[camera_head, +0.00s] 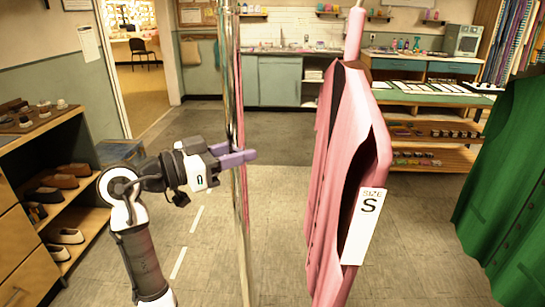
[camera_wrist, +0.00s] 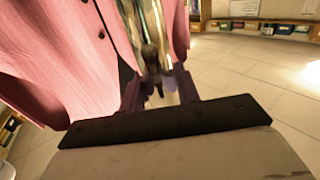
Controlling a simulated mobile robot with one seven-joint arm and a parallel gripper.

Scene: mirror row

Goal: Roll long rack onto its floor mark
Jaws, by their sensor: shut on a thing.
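The long rack shows as a shiny chrome upright (camera_head: 242,225) in the middle of the head view; its base is out of frame. A pink garment (camera_head: 345,150) with a white size S tag (camera_head: 364,226) hangs to its right. My gripper (camera_head: 236,156), with purple fingers, is shut on the upright at about mid-height. In the wrist view the upright (camera_wrist: 150,25) runs down between the fingers, beside the pink garment (camera_wrist: 50,60). White dashes (camera_head: 197,218) on the floor left of the upright look like part of a floor mark; the rest of it is hidden or out of frame.
Wooden shelves with shoes (camera_head: 60,195) stand at the left. A green garment (camera_head: 510,190) hangs at the right edge. A counter with low shelves (camera_head: 430,135) is at the back right, and a doorway (camera_head: 140,60) at the back left. The floor between is clear.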

